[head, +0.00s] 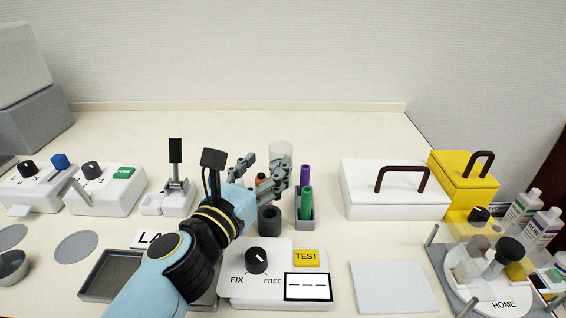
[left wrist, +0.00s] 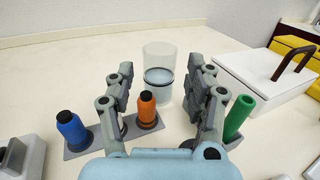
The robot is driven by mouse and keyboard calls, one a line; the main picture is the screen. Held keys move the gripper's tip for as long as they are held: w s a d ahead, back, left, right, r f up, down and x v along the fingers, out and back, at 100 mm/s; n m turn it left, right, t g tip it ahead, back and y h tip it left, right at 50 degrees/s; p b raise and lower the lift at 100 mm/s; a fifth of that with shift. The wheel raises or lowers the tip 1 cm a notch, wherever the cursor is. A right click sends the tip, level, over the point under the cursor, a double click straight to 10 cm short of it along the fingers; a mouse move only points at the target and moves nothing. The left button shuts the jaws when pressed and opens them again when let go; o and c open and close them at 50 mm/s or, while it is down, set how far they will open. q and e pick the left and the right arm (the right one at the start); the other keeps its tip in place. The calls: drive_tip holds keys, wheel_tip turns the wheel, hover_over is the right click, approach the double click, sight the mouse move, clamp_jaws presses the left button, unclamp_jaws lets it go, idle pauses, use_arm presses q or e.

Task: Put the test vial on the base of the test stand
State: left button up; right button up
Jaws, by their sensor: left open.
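An orange vial (left wrist: 147,108) stands upright in a grey rack (left wrist: 105,136) in the left wrist view. My left gripper (left wrist: 166,85) is open, with the orange vial between its fingers, nearer the left one; I see no grip on it. In the head view the same gripper (head: 262,174) hides most of the orange vial (head: 261,178). A blue vial (left wrist: 71,128) stands to the left in the rack. A white unit with a TEST button (head: 306,258), a FIX/FREE knob (head: 256,260) and a display stands in front; I cannot tell whether it is the test stand.
A clear beaker (left wrist: 158,66) stands behind the orange vial. A green tube (left wrist: 239,116) is close by the right finger. A purple tube (head: 305,175) stands behind it. A dark cylinder (head: 269,219) is near the gripper. A white box (head: 395,198) is to the right.

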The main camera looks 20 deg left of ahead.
sight(276, 154)
use_arm(q)
drive_tip(key=w, duration=0.4)
drive_tip(key=w+d, duration=0.1)
drive_tip(key=w, duration=0.2)
drive_tip(key=shift+s, duration=0.1)
drive_tip(key=shift+c, duration=0.4)
drive_tip(key=c, duration=1)
drive_tip(key=shift+o, duration=0.2)
